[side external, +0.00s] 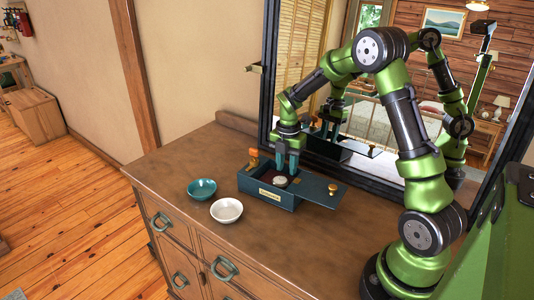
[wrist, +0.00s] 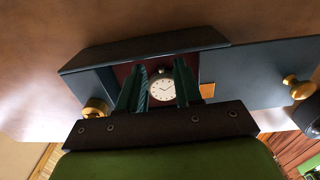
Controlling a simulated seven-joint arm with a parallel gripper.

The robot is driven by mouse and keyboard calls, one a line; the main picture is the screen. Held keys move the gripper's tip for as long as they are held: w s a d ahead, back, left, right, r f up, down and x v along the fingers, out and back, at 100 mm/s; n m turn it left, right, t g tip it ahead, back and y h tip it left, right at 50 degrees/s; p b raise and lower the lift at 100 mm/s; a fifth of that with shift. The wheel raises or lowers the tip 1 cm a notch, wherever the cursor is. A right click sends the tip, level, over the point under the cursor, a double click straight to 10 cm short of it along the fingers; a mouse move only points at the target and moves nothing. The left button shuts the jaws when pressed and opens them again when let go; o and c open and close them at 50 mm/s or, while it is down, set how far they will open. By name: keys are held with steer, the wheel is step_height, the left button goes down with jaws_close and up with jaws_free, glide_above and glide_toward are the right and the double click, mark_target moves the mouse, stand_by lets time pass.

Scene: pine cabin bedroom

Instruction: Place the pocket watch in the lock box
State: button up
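The lock box (side external: 264,195) is a dark blue-grey box with a label on its front, standing open on the dresser top. The pocket watch (side external: 279,181) lies face up inside it, over a dark red lining. In the wrist view the round white watch face (wrist: 160,88) shows between my two teal fingers. My gripper (side external: 287,168) points down over the box with its fingers apart, its tips close to the watch. It is open, and I see no clear contact with the watch. The lid (side external: 322,186), with a brass knob, sticks out to the right of the box.
A teal bowl (side external: 202,189) and a white bowl (side external: 226,210) stand left and in front of the box. An orange-brass object (side external: 254,158) is at the box's back left. A framed mirror (side external: 345,130) rises close behind. The dresser's left top (side external: 180,155) is clear.

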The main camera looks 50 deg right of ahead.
step_height(320, 180, up, 10)
steer(key=s+a+r+m+t, duration=0.2)
steer(key=s+a+r+m, duration=0.2)
steer(key=a+r+m, duration=0.3)
steer(key=s+a+r+m+t+y, duration=0.1)
steer(key=s+a+m+t, duration=0.4)
steer(key=s+a+m, duration=0.7)
steer(key=m+y, duration=0.1)
steer(key=m, duration=0.3)
steer(key=shift+s+a+r, duration=0.35)
